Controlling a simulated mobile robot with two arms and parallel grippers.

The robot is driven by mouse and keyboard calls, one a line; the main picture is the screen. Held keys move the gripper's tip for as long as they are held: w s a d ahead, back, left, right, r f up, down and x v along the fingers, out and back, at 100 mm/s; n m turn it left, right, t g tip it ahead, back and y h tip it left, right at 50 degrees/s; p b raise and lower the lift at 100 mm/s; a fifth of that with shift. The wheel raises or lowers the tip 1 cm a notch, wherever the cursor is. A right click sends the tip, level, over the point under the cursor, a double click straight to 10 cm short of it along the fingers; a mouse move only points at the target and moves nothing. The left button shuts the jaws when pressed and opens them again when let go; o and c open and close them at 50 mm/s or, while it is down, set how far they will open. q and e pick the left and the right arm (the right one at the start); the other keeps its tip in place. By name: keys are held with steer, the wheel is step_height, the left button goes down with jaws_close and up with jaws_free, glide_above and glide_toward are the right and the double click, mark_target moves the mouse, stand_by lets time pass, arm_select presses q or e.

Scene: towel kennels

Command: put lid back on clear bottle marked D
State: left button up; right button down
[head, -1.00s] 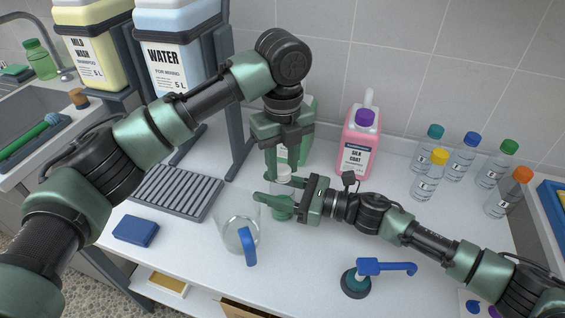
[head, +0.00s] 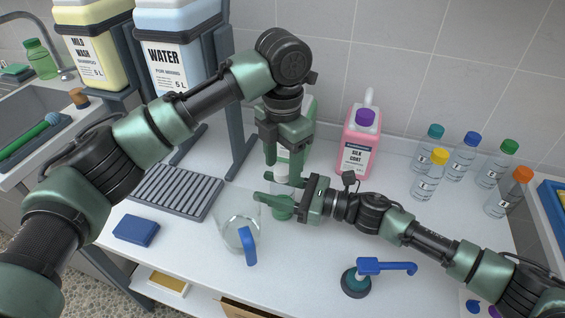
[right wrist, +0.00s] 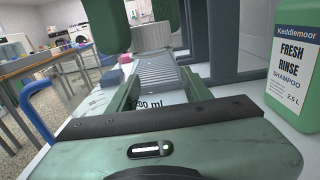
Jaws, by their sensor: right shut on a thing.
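My right gripper (head: 281,203) is shut on a clear bottle (head: 283,187), which stands on the counter mostly hidden by the fingers. In the right wrist view, part of a "200 ml" marking shows between those fingers; no letter D is readable. A white ribbed lid (right wrist: 152,37) is at the top of the bottle. My left gripper (head: 283,172) points down from above, with its fingers on either side of the lid. I cannot tell whether they press on it, or whether the lid is seated or just above the neck.
A clear jug (head: 238,232) with a blue handle stands close in front. A pink bottle (head: 357,150) and a green shampoo bottle (right wrist: 297,70) stand behind. A grey ribbed rack (head: 170,193) lies left. Several capped clear bottles (head: 427,183) stand right. A blue-handled pump (head: 356,282) is in front.

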arm_select(q)
step_height(320, 180, up, 12)
stand_by(0.6)
arm_select(e)
steer(key=c, duration=0.6)
jaws_free()
steer(key=shift+o, duration=0.2)
